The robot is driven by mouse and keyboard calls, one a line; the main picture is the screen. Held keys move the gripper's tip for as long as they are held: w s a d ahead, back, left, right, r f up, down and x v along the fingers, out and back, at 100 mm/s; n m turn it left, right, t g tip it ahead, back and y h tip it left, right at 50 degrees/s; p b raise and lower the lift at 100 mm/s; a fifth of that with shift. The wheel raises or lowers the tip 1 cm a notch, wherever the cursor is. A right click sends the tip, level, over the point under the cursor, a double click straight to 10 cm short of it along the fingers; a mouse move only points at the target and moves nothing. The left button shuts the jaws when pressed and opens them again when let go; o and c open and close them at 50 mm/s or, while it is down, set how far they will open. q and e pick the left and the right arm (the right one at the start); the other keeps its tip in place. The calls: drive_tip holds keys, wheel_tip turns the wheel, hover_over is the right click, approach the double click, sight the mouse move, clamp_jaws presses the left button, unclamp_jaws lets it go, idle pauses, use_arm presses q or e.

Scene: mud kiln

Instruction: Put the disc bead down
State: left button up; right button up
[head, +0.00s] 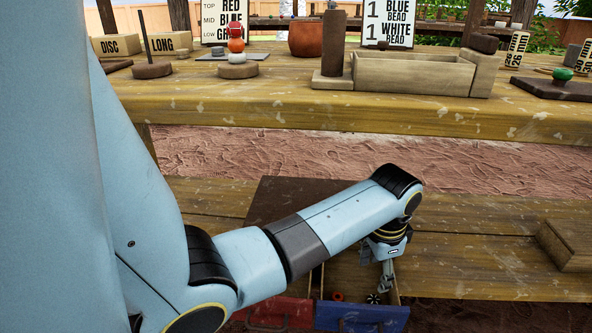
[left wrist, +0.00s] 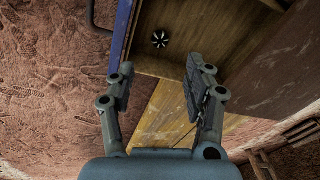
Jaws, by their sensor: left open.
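A small black-and-white bead (head: 374,298), which I take to be the disc bead, lies in an open drawer with a blue front (head: 362,319). In the left wrist view the bead (left wrist: 160,39) sits on the wooden drawer floor (left wrist: 178,48), close to the blue front (left wrist: 121,35). My left gripper (head: 386,278) points down at the drawer. In the left wrist view the gripper (left wrist: 160,72) is open, with nothing between its fingers, and the bead lies beyond the fingertips. My right gripper is not in view.
On the upper bench stand a bead stack (head: 236,45), a wooden trough (head: 415,75), a post on a round base (head: 151,69) and DISC (head: 117,45) and LONG boxes.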

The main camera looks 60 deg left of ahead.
use_arm(q)
drive_tip(key=s+f+n, duration=0.1)
drive_tip(key=s+f, duration=0.2)
drive_tip(key=s, duration=0.7)
drive_tip(key=s+f+n, duration=0.1)
drive_tip(key=s+f, duration=0.2)
drive_tip(key=s, duration=0.8)
drive_tip(key=s+f+n, duration=0.1)
drive_tip(key=s+f, duration=0.2)
drive_tip(key=s, duration=0.7)
drive_tip(key=shift+s+a+f+n+g, duration=0.2)
drive_tip(key=shift+a+f+n+g, duration=0.1)
drive_tip(key=shift+a+g, duration=0.1)
